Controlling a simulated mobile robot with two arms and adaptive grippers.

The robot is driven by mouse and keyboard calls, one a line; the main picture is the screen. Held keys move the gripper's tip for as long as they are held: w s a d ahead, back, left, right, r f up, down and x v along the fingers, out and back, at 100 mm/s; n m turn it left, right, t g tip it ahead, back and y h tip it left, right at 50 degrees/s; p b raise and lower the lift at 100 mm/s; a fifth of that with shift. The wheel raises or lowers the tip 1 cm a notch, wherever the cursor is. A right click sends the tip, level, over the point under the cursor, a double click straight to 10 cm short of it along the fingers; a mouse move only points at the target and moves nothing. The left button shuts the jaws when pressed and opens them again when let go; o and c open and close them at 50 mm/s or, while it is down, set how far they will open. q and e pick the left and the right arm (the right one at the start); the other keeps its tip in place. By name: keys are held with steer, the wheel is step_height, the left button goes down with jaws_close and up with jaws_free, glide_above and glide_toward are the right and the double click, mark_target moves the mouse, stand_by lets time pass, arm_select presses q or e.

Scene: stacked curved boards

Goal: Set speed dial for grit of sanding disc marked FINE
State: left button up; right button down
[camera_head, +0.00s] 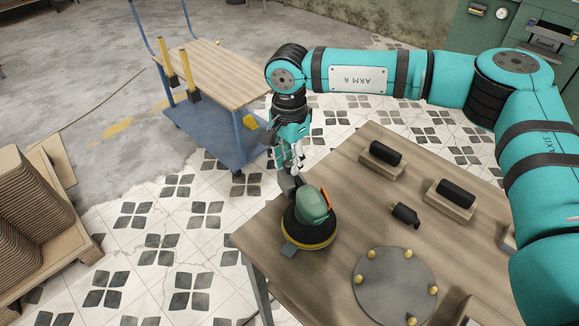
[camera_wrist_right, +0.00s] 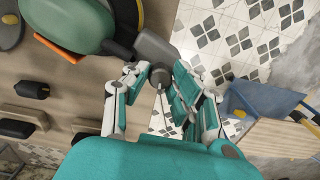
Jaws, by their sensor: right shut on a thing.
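A green sander (camera_head: 312,205) with a black and yellow round base stands on the wooden table near its left corner. It also shows at the upper left of the right wrist view (camera_wrist_right: 75,22). A grey piece (camera_wrist_right: 150,45) juts from its side, with a dark round knob (camera_wrist_right: 160,76), which looks like the speed dial, at its end. My right gripper (camera_head: 293,168) reaches down beside the sander. Its fingers (camera_wrist_right: 162,80) are shut on the knob. No dial marks and no FINE label are readable; the sanding disc's underside is hidden. My left gripper is out of view.
The wooden table (camera_head: 290,285) carries two black blocks on wooden bases (camera_head: 382,158) (camera_head: 450,198), a small dark tool (camera_head: 405,213) and a grey round plate (camera_head: 395,285) with several brass knobs. A blue cart (camera_head: 215,75) stands behind. Stacked curved boards (camera_head: 25,215) stand left.

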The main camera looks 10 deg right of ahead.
steer(key=m+b, duration=0.2)
steer(key=m, duration=0.1)
steer(key=shift+f, duration=0.1)
steer(key=shift+m+b, duration=0.75)
steer(key=shift+m, duration=0.55)
steer(key=c, duration=1.1)
jaws_free()
